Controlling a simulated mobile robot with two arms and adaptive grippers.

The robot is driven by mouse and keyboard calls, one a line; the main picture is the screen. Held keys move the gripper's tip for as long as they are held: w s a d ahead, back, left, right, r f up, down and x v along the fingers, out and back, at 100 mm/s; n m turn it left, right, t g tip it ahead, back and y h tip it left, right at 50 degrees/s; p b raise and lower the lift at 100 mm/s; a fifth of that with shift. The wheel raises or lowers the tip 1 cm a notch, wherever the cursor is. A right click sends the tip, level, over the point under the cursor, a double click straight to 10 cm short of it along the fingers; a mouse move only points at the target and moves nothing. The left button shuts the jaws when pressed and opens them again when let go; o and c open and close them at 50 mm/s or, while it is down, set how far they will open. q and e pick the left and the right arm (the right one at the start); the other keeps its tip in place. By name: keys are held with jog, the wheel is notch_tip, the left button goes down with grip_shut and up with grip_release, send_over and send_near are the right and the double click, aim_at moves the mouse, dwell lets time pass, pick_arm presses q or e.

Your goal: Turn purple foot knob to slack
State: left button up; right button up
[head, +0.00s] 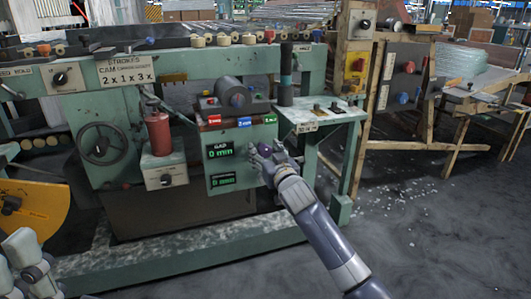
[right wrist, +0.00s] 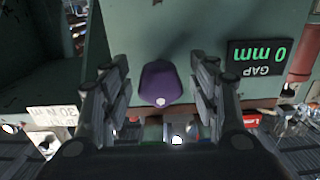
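The purple knob (right wrist: 160,83) sits on the green machine panel in the middle of the right wrist view. A white dot shows near its lower edge. My right gripper (right wrist: 161,90) is open, with one finger on each side of the knob and a visible gap on both sides. In the head view my right gripper (head: 266,158) is at the right side of the green panel (head: 223,193), and its hand largely covers the knob. Part of my left arm (head: 27,262) shows at the lower left; its finger state is unclear.
A GAP display (head: 220,150) reading 0 mm is beside the knob, with a second display below. Red, blue and green labels (head: 245,122) run above. A small side table (head: 325,113) stands to the right. The floor further right has scattered white bits.

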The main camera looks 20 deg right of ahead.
jog(key=c, duration=0.9)
jog(key=shift+o, duration=0.2)
